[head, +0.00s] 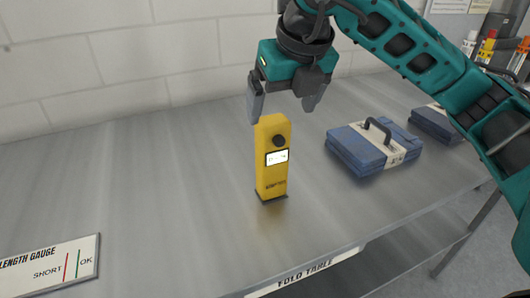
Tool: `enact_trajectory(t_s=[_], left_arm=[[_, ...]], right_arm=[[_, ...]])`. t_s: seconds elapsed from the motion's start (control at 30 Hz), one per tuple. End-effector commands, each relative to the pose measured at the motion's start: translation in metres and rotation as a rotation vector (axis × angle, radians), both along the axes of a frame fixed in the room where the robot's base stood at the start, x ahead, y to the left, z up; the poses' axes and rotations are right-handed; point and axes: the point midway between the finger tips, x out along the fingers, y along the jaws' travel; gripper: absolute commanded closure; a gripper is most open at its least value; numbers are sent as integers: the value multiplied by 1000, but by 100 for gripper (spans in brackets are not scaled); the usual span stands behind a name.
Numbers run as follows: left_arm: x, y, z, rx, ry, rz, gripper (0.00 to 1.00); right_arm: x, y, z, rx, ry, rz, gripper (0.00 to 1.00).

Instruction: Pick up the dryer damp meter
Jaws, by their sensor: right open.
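The dryer damp meter is a yellow upright handheld box (272,172) with a dark round knob and a small lit white screen. It stands on the metal fold table (170,190), near the middle of the head view. My right gripper (284,112) hangs just above the meter's top, pointing down. I cannot tell whether a finger touches the meter. My left gripper is not in the head view.
A blue case (352,152) with a light band and dark handle lies right of the meter, with another case (436,122) beyond it. A length gauge board (50,266) lies at the front left. A white block wall (120,60) stands behind.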

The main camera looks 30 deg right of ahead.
Motion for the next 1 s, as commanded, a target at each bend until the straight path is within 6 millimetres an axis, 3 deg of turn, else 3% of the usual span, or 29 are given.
enact_trajectory(t_s=[0.1,0.3,0.53,0.8,1.0], left_arm=[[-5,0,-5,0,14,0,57],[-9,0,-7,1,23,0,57],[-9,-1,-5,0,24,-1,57],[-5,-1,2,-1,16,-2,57],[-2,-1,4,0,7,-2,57]], right_arm=[[8,-1,-23,-1,6,-1,6],[21,-2,-51,-1,4,1,6],[29,-3,-67,0,4,0,6],[46,-6,-100,1,5,1,6],[48,-5,-105,1,1,4,6]])
